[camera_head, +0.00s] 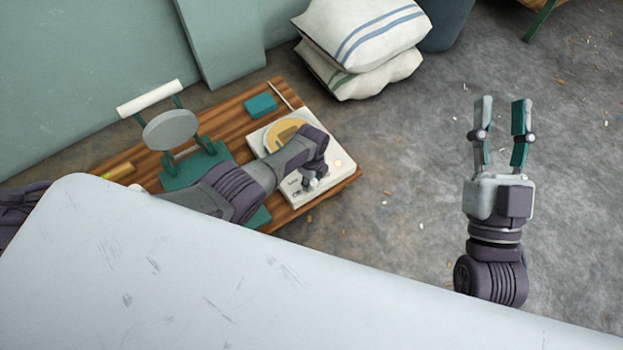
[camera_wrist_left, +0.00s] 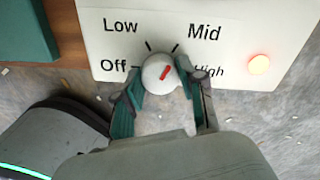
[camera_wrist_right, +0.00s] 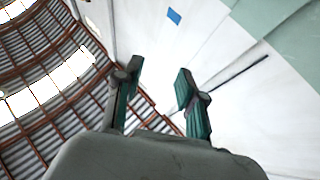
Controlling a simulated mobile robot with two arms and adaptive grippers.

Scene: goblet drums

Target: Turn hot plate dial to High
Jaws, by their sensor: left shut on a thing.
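The white hot plate (camera_head: 343,168) sits at the right end of a wooden table. Its white dial (camera_wrist_left: 158,74) is large in the left wrist view, with the labels Off, Low, Mid and High around it. The dial's red mark points up and right, roughly toward the Mid tick. A finger partly covers the High label (camera_wrist_left: 209,71). My left gripper (camera_wrist_left: 160,85) is shut on the dial, one finger on each side. It also shows over the hot plate's front (camera_head: 311,183). My right gripper (camera_head: 501,103) is open and empty above the floor.
A glowing orange light (camera_wrist_left: 259,64) is right of the dial. The wooden table (camera_head: 240,122) also bears a teal block (camera_head: 261,105) and a teal stand with a grey disc (camera_head: 170,130). Striped sacks (camera_head: 362,35) lie behind.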

